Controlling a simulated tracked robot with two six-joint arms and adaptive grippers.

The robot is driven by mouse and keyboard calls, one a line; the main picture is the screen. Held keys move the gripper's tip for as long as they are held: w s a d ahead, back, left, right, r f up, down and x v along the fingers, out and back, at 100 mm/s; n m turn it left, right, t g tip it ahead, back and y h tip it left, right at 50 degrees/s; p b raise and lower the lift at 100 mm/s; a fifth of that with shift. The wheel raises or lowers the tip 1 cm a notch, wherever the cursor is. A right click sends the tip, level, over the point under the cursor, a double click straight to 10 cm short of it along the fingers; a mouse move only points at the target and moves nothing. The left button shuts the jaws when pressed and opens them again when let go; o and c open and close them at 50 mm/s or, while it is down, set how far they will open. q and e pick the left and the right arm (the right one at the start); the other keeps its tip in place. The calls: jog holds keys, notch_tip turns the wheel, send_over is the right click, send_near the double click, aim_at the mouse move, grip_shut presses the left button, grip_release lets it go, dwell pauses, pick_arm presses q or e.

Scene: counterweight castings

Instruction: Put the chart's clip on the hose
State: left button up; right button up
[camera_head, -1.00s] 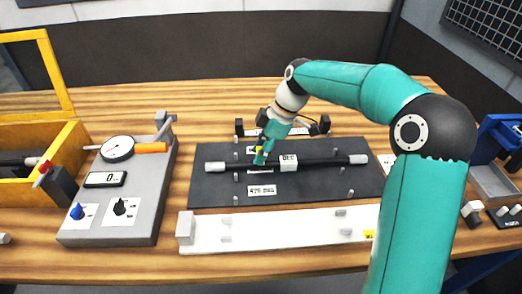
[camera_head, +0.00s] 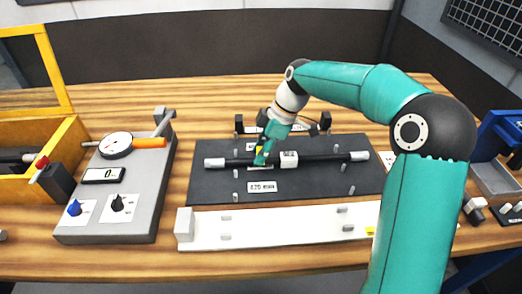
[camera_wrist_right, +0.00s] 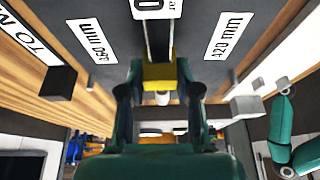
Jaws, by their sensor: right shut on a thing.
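The black hose (camera_head: 325,157) with white ends lies across the dark mat (camera_head: 315,188), a white tag (camera_head: 289,159) around it near its middle. My right gripper (camera_head: 261,158) is down at the hose, left of the tag. In the right wrist view, my right gripper (camera_wrist_right: 158,88) is shut on a yellow clip (camera_wrist_right: 160,74). The clip lies in line with the hose (camera_wrist_right: 159,40); whether it is around the hose or just above it I cannot tell. The fingers hide the hose there. My left gripper is not in view.
A grey gauge box (camera_head: 122,190) stands left of the mat, beside a yellow-walled crate (camera_head: 70,140). A white rail (camera_head: 285,229) lies in front. Small posts (camera_head: 344,168) and length labels (camera_head: 262,187) are on the mat. A black rack (camera_head: 239,124) stands behind.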

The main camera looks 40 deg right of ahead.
jog(key=shift+f+b, duration=0.4)
jog(key=shift+f, duration=0.15)
jog(key=o, duration=0.8)
jog(key=shift+o, duration=0.2)
jog(key=shift+r, duration=0.1)
jog(key=shift+r+p, duration=2.7)
jog(key=shift+r, duration=0.8)
